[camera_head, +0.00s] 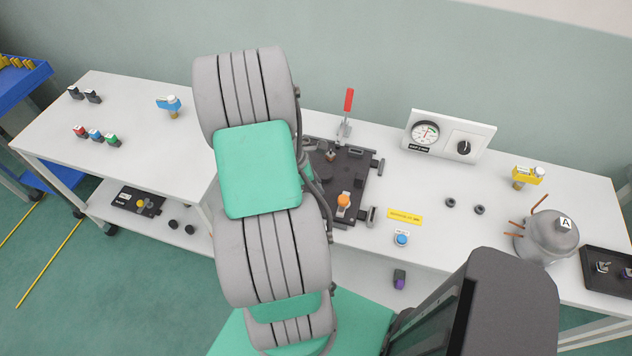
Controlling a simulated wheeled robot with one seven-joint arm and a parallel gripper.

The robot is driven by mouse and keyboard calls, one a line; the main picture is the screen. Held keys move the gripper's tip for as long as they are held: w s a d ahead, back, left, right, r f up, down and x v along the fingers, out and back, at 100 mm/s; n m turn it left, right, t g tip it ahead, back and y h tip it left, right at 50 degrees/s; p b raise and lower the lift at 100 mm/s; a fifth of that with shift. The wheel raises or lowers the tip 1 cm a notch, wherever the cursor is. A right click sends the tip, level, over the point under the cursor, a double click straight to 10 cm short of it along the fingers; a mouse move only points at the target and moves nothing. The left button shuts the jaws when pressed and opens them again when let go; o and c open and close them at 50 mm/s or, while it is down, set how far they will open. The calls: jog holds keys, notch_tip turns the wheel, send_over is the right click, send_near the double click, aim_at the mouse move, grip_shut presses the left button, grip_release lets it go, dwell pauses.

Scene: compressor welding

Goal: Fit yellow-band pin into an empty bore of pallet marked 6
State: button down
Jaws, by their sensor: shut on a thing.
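My arm (262,175) stands upright across the middle of the view and covers part of the bench. My gripper does not show; the arm hides it. I cannot make out a yellow-band pin. A black plate fixture (354,170) lies on the bench just right of my arm, partly hidden by it. It carries an orange knob (343,200) and small fittings. Another black plate (124,197) with a yellow knob lies on the lower shelf at left. I cannot read a 6 on either plate, nor see which bores are empty.
A red-handled clamp (348,102) stands behind the fixture. A gauge box (450,136) is at the back. A grey compressor (548,238) marked A and a black tray (601,284) are at right. Blue (170,106) and yellow (527,175) fittings stand apart.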

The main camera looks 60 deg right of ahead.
jog(key=shift+f, duration=0.1)
jog(key=shift+f+b, duration=0.65)
jog(key=shift+f, duration=0.25)
jog(key=c, duration=1.1)
grip_release()
jog(key=shift+c, duration=0.2)
jog(key=v, duration=0.7)
jog(key=shift+a+r+b, duration=0.15)
jog(key=shift+r+b, duration=0.15)
jog(key=shift+w, duration=0.15)
